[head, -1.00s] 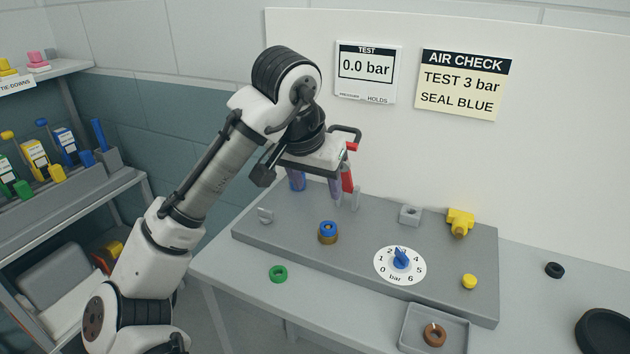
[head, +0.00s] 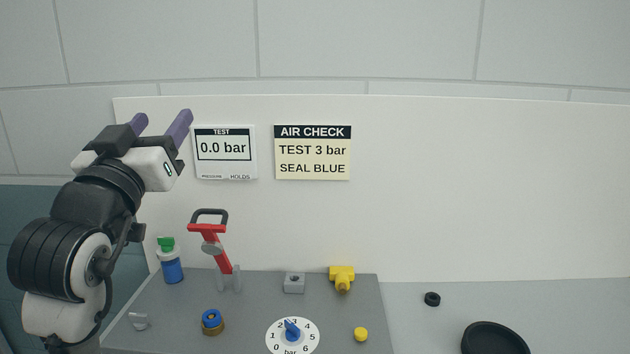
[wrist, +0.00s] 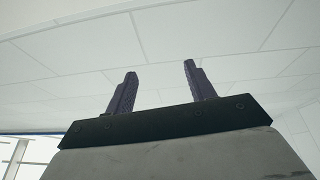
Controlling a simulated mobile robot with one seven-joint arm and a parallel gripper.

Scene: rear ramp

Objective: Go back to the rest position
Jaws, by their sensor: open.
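My gripper (head: 160,122) is raised at the left of the head view, in front of the white back panel and above the grey bench block. Its two purple fingers stand apart with nothing between them. The wrist view also shows the empty open gripper (wrist: 160,85), pointing up at the pale ceiling. My arm is folded upward at the left edge of the head view.
Below stand a blue bottle with a green cap (head: 171,265), a red lever with a dark handle (head: 212,240), a blue-topped brass fitting (head: 212,322), a dial (head: 292,335) and a yellow fitting (head: 342,279). Signs (head: 312,152) hang behind. The air around my gripper is clear.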

